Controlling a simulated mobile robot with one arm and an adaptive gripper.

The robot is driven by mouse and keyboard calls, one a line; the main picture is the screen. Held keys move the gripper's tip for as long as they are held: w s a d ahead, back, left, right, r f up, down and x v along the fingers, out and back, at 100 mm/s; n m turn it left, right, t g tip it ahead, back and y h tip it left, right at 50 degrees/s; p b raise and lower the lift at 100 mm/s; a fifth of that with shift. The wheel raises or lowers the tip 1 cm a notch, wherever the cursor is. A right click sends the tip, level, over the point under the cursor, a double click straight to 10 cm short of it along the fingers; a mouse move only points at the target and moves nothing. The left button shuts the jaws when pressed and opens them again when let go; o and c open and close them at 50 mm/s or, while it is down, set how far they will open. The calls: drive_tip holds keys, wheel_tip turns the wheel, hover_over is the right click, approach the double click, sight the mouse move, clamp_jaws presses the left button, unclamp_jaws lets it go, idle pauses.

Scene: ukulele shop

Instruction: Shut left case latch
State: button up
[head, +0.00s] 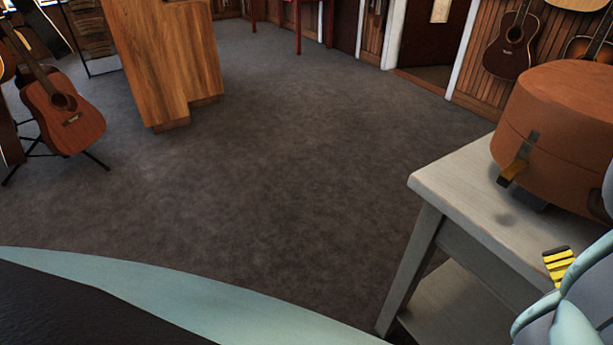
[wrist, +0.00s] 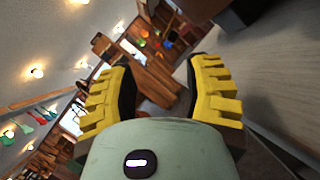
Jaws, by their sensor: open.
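A brown case (head: 560,125) with a seam between lid and body stands on a pale table (head: 465,188) at the right in the head view. Any other latch is out of view or hidden. My gripper (head: 558,264) is at the lower right, in front of the case and apart from the latch, with one yellow finger showing. In the wrist view my gripper (wrist: 164,78) has both yellow fingers spread, with nothing between them.
The table's grey top lies beside my gripper, with a lower shelf (head: 455,305) under it. Wide grey carpet (head: 270,150) is free to the left. A wooden counter (head: 165,60) and a guitar on a stand (head: 65,115) are farther off. Guitars (head: 512,42) hang on the back wall.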

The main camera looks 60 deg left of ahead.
sight(504, 181)
drive_tip(key=f+x, duration=0.1)
drive_tip(key=x, duration=0.4)
drive_tip(key=f+p+x, duration=0.1)
drive_tip(key=x, duration=0.4)
drive_tip(key=a+f+x, duration=0.1)
drive_tip(key=x, duration=0.4)
drive_tip(key=shift+w+a+p, duration=0.25)
drive_tip(key=shift+a+p, duration=0.1)
drive_tip(key=shift+p, duration=0.05)
clamp_jaws()
